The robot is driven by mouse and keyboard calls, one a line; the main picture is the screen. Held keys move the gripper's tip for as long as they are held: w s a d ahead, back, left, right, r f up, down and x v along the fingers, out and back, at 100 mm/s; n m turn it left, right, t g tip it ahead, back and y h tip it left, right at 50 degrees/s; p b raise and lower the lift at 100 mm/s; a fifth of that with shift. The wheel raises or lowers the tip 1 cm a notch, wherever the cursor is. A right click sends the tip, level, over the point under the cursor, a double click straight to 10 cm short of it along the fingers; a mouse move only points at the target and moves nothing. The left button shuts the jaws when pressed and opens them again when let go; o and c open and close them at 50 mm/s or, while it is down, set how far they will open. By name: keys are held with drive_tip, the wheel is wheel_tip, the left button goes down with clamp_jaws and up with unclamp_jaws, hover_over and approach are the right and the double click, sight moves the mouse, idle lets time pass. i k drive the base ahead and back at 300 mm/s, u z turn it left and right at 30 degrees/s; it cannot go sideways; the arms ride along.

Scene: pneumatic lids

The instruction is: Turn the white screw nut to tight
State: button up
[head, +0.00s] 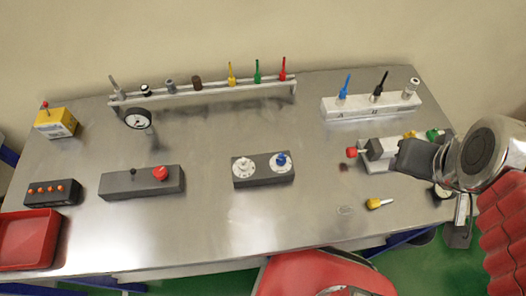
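A dark block (262,181) lies near the middle of the metal table. On its left is a white round piece with a raised knob (243,166), and on its right a white dial with a blue knob (281,159). The left white piece looks like the white screw nut, but its tightness cannot be read at this size. My gripper (408,156) is at the right of the table, well apart from the dark block, near a small red-knobbed device (378,149). Its fingers are dark and partly overlap that device, so their opening is unclear.
A white block (372,106) with blue, black and pale tools stands at the back right. A rail (205,92) with several tools runs along the back. A dark box with a red button (140,182) is at left. A yellow-tipped piece (376,203) lies front right. The centre is mostly clear.

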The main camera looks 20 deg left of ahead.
sight(243, 168)
drive_tip(key=z, duration=0.25)
drive_tip(key=k, duration=1.2)
drive_tip(key=u, duration=1.65)
drive_tip(key=i, duration=0.95)
drive_tip(key=u, duration=0.05)
